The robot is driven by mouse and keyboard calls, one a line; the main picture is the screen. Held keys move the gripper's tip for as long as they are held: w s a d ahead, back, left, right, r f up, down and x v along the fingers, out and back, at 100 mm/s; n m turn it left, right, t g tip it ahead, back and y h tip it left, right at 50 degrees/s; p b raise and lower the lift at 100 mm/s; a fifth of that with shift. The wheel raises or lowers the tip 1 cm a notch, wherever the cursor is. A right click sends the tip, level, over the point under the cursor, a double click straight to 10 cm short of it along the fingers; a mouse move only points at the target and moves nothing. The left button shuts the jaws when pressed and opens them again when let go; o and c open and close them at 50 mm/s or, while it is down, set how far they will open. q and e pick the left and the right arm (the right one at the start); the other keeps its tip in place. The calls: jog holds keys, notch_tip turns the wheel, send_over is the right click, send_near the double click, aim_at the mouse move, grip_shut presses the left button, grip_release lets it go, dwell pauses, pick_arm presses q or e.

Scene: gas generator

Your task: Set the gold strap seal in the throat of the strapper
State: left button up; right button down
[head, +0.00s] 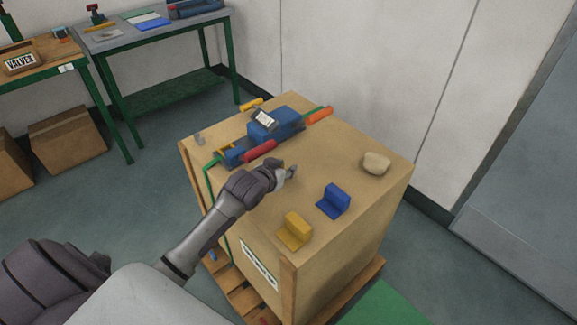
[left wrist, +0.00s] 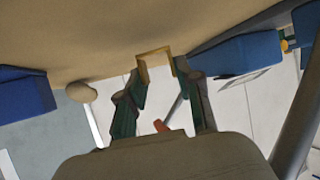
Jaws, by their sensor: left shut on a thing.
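My left gripper (head: 287,174) is over the top of the crate, just to the right of the strapper's red handle. In the left wrist view it (left wrist: 161,75) is shut on the gold strap seal (left wrist: 154,52), a small U-shaped piece held between the fingertips. The seal cannot be made out in the head view. The strapper (head: 270,126) is a blue tool with a red handle (head: 259,151) and an orange handle (head: 319,115). Its blue body also shows in the left wrist view (left wrist: 235,54), apart from the seal. Its throat cannot be made out. My right gripper is not in view.
On the crate (head: 325,160) stand a yellow corner piece (head: 294,231), a blue corner piece (head: 333,201) and a cream lump (head: 376,163). A green strap (head: 208,185) runs down the crate's side. Workbenches stand at the back left. The crate top between strapper and lump is clear.

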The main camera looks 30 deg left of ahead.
aim_at(289, 166)
pick_arm(q)
jog(key=x, duration=0.3)
jog(key=shift+s, duration=0.1)
jog(key=shift+f, duration=0.1)
jog(key=o, duration=0.5)
jog(key=shift+f, duration=0.1)
jog(key=o, duration=0.4)
